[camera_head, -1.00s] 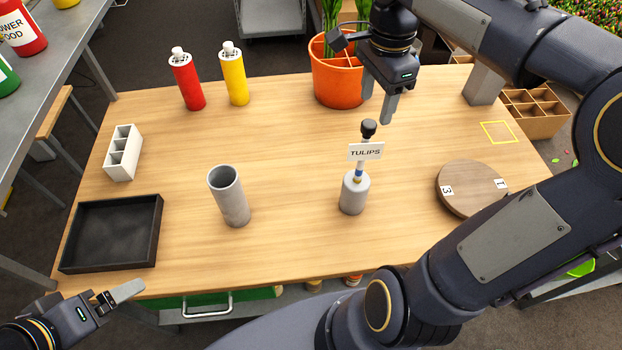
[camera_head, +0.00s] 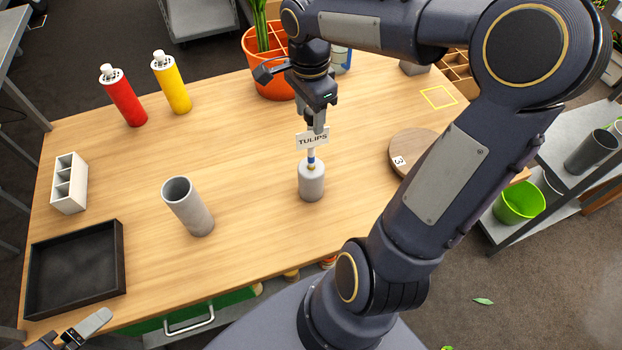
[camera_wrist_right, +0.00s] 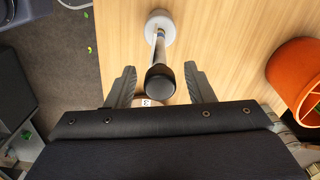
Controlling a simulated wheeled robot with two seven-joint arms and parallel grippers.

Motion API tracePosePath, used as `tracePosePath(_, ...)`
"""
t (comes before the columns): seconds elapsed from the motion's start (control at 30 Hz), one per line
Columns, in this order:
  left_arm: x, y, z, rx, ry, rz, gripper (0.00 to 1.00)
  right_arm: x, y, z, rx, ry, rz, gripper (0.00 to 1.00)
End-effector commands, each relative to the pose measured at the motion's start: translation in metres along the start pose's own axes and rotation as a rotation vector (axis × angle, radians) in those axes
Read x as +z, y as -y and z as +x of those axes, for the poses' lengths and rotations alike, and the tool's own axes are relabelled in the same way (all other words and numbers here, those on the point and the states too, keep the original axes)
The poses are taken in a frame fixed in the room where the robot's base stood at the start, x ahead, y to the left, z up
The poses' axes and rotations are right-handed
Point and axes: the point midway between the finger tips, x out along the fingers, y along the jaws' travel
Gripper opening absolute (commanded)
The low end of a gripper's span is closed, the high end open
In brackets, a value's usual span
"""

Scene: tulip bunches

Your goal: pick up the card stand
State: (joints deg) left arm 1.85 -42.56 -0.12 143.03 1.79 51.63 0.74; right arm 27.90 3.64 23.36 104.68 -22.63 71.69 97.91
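The card stand (camera_head: 311,184) stands upright on the wooden table, with a round grey base, a thin stem with a blue band and a white "TULIPS" card. My right gripper (camera_head: 317,124) is at its top and hides its black knob in the head view. In the right wrist view the card stand (camera_wrist_right: 160,27) runs up to the knob, which sits between the fingers of my right gripper (camera_wrist_right: 160,70). The fingers are apart, with a gap on each side of the knob. My left gripper (camera_head: 88,327) is partly in view at the bottom left; its opening is unclear.
A grey cylinder (camera_head: 188,207) stands left of the stand, and a round wooden board (camera_head: 415,147) lies to its right. A black tray (camera_head: 118,262), white holder (camera_head: 69,184), red bottle (camera_head: 124,99), yellow bottle (camera_head: 173,85) and orange pot (camera_head: 268,75) are farther off.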

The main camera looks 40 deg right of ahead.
Motion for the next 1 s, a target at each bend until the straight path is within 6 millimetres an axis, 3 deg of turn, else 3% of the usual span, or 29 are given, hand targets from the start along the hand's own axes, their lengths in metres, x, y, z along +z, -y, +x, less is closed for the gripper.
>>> tracePosePath(0.03, 0.000, 0.000, 0.000, 0.000, 0.000, 0.000, 0.88, 0.000, 0.000, 0.000, 0.000, 0.000, 0.000, 0.41)
tracePosePath(0.37, 0.000, 0.000, 0.000, 0.000, 0.000, 0.000, 0.88, 0.000, 0.000, -0.001, 0.000, 0.000, 0.000, 0.00)
tracePosePath(0.77, 0.000, 0.000, 0.000, 0.000, 0.000, 0.000, 0.88, 0.000, 0.000, -0.002, -0.002, -0.001, 0.000, 0.00)
tracePosePath(1.0, 0.000, 0.000, 0.000, 0.000, 0.000, 0.000, 0.88, 0.000, 0.001, -0.013, -0.004, -0.002, 0.001, 0.00)
